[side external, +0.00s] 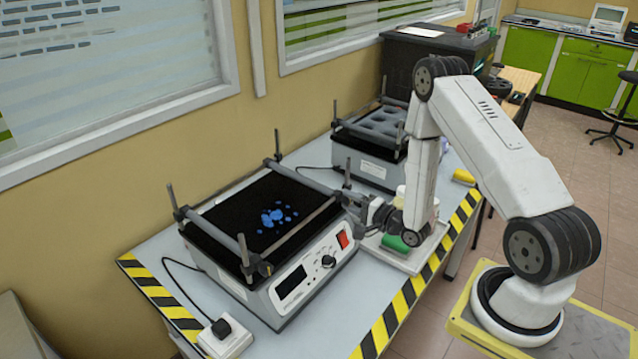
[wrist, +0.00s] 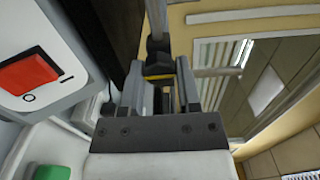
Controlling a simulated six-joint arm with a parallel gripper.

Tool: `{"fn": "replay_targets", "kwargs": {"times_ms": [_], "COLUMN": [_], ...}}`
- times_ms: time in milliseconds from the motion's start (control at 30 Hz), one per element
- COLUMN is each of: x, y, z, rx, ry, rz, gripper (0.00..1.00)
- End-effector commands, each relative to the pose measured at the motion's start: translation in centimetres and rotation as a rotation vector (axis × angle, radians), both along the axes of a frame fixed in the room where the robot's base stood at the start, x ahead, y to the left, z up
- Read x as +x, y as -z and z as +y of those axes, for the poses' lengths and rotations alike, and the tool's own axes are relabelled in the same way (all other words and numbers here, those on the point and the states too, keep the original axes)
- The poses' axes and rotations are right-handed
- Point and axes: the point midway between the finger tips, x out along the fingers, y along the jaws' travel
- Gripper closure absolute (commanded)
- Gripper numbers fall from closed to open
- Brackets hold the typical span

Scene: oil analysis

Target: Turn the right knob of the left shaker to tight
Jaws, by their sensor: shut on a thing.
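The left shaker (side external: 310,285) is the nearer one, with a white body, a dark top and clamp bars on upright posts. My gripper (side external: 359,207) is at its right corner, beside the upright post (side external: 347,172). In the wrist view, my gripper (wrist: 160,90) has its two grey fingers close around a dark knob (wrist: 157,62) with a yellowish band, at the foot of a grey rod (wrist: 156,18). It is shut on this knob. The fingers hide part of the knob, and I cannot tell how tight it is.
The shaker's red switch (side external: 343,240) shows large in the wrist view (wrist: 28,72), left of my gripper. A second shaker (side external: 370,160) stands behind. A white tray (side external: 408,261) with a green-capped item (side external: 394,242) is close below my arm. A power socket (side external: 225,340) is at front left.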

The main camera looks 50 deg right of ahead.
Motion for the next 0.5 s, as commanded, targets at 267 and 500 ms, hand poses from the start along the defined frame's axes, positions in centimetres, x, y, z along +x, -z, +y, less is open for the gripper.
{"fn": "replay_targets", "kwargs": {"times_ms": [267, 500], "x": [-0.04, -0.02], "y": [0.03, 0.02], "z": [0.02, 0.02], "rx": [0.001, 0.0], "ry": [0.0, 0.0], "rz": [0.001, 0.001], "gripper": [0.3, 0.24]}}
